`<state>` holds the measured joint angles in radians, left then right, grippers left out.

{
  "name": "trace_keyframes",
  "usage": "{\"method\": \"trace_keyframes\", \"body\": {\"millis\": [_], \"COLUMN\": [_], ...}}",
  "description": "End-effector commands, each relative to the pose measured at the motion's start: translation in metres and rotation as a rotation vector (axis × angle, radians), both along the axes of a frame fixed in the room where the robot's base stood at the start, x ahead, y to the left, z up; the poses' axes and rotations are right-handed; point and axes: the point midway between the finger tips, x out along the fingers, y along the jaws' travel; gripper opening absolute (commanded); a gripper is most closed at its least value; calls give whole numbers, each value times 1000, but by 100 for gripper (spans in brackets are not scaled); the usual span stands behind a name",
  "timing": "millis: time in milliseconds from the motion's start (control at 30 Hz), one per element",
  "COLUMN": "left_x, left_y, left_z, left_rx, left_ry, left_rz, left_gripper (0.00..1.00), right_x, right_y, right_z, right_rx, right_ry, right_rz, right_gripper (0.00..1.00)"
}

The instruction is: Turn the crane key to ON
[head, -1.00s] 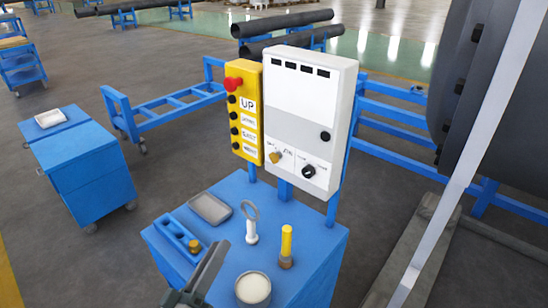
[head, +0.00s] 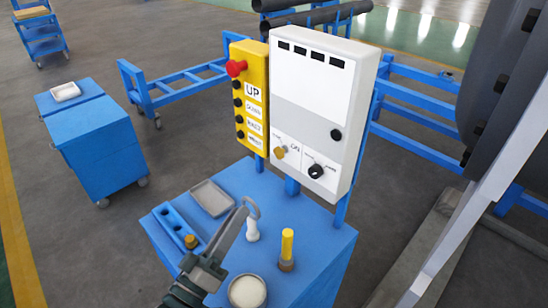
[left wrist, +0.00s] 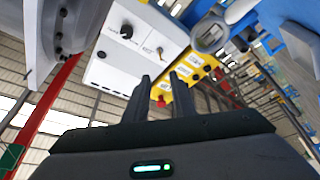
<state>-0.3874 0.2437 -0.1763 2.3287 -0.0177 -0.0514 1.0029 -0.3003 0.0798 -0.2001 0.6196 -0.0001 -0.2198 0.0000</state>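The crane key is a small gold-yellow knob (head: 280,153) low on the left of the white control box (head: 305,100), beside an "ON" label. It also shows small in the left wrist view (left wrist: 160,50), beyond the fingertips. A black knob (head: 315,171) sits to its right. My left gripper (head: 241,212) is over the blue cart, below and left of the key and apart from it. In the left wrist view, the two fingers (left wrist: 159,76) stand apart with nothing between them. The right gripper is out of view.
A yellow button box (head: 250,95) with a red stop button adjoins the white box. On the blue cart (head: 325,245) are a grey tray (head: 212,198), a ring on a white stand (head: 252,231), a yellow-topped post (head: 287,245) and a round dish (head: 247,291). The ring is close to my left gripper.

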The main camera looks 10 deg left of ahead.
Motion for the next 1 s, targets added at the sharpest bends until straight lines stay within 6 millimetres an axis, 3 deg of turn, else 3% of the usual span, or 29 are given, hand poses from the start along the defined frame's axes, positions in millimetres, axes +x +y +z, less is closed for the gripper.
{"method": "trace_keyframes", "body": {"millis": [233,433,1000], "left_x": [7,26,118], "left_y": [-2,-8,-37], "left_z": [4,11,39], "left_rx": [0,0,1], "left_ry": [-1,-1,-1], "left_rz": [0,0,1], "left_gripper": [23,23,23], "right_x": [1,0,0], "right_y": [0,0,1], "right_z": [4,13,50], "right_rx": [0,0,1], "right_ry": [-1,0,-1], "right_rz": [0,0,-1], "right_gripper": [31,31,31]}}
